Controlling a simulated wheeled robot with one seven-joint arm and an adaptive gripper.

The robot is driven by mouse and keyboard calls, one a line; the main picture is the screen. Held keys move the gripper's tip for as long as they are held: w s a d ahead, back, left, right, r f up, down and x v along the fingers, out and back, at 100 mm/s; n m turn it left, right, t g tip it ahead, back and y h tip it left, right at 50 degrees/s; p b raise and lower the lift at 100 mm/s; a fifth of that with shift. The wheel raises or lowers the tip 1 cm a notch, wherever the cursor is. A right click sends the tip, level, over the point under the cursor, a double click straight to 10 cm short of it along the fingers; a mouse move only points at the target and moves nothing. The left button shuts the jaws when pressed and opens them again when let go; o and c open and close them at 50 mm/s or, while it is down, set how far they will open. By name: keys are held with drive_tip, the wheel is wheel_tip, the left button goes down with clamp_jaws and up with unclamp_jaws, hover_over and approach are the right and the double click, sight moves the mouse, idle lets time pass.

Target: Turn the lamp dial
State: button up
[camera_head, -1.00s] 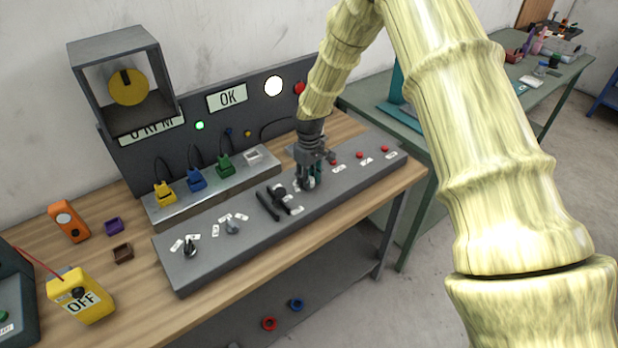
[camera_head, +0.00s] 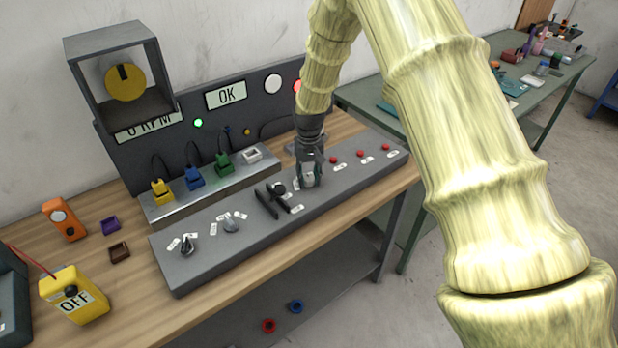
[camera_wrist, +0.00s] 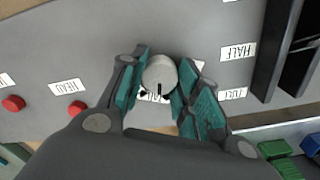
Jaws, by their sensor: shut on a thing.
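The lamp dial is a grey round knob (camera_wrist: 160,72) with a black pointer mark on its lower edge in the wrist view. My gripper (camera_wrist: 159,80) is shut on it, with one teal-padded finger against each side. In the head view my gripper (camera_head: 309,178) points down over the grey control panel (camera_head: 215,262). A HALF label (camera_wrist: 238,52) and a FULL label (camera_wrist: 232,95) lie right of the dial. Another label (camera_wrist: 154,96) below the dial is partly hidden. The round lamp (camera_head: 273,84) on the back board looks pale and dull.
Black slider rails (camera_head: 272,202) stand just left of my gripper. Red buttons (camera_head: 360,153) line the panel to the right. Two more knobs (camera_head: 187,246) (camera_head: 232,225) sit at the left. Yellow, blue and green plugs (camera_head: 195,178) stand on the block behind.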

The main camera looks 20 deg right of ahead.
sight(309, 177)
drive_tip(key=shift+m, duration=0.8)
drive_tip(key=shift+r, duration=0.1)
drive_tip(key=o, duration=1)
wheel_tip(309, 177, up, 12)
